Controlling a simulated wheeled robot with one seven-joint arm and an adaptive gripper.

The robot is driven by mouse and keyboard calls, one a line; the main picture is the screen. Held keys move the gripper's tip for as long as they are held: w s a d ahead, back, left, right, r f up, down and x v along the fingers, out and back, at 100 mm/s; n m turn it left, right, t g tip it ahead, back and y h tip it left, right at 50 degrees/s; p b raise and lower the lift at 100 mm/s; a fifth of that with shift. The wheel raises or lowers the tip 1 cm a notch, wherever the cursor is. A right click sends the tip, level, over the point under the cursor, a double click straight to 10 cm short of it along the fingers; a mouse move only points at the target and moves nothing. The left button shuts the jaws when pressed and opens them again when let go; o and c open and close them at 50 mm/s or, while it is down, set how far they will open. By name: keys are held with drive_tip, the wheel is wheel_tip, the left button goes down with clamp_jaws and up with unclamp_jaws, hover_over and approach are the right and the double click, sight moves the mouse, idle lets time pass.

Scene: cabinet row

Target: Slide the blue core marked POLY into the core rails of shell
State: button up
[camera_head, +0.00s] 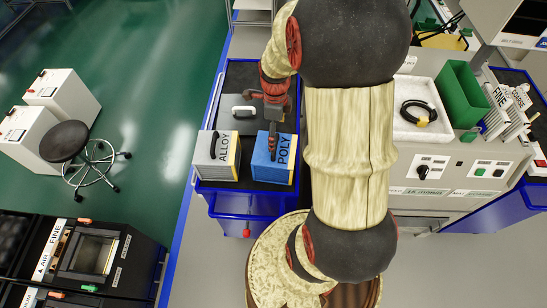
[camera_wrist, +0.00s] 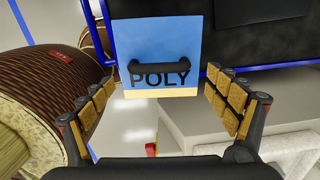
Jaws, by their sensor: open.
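The blue core marked POLY (camera_head: 274,157) stands on the blue cart (camera_head: 236,203) at its front right, with a dark handle on its face. In the wrist view the POLY core (camera_wrist: 167,40) is ahead, its handle (camera_wrist: 160,73) between the finger lines. My gripper (camera_head: 271,140) is above the core in the head view. In the wrist view my gripper (camera_wrist: 165,95) has its two padded fingers spread wide, with no finger seen touching the core. I cannot make out which thing is the shell with core rails.
A grey core marked ALLOY (camera_head: 213,156) stands just left of the POLY core. A dark grey case with a white handle (camera_head: 243,112) is behind them. A bench with a white tray (camera_head: 413,125) and green bin (camera_head: 461,95) is at the right. The green floor at left has a stool (camera_head: 65,141).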

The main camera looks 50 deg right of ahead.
wheel_tip(320, 180, down, 7)
drive_tip(key=shift+s+r+b, duration=0.1)
drive_tip(key=shift+b, duration=0.4)
drive_tip(key=shift+c, duration=0.6)
drive_tip(key=c, duration=2)
drive_tip(key=shift+c, duration=0.3)
drive_tip(key=shift+r, duration=0.15)
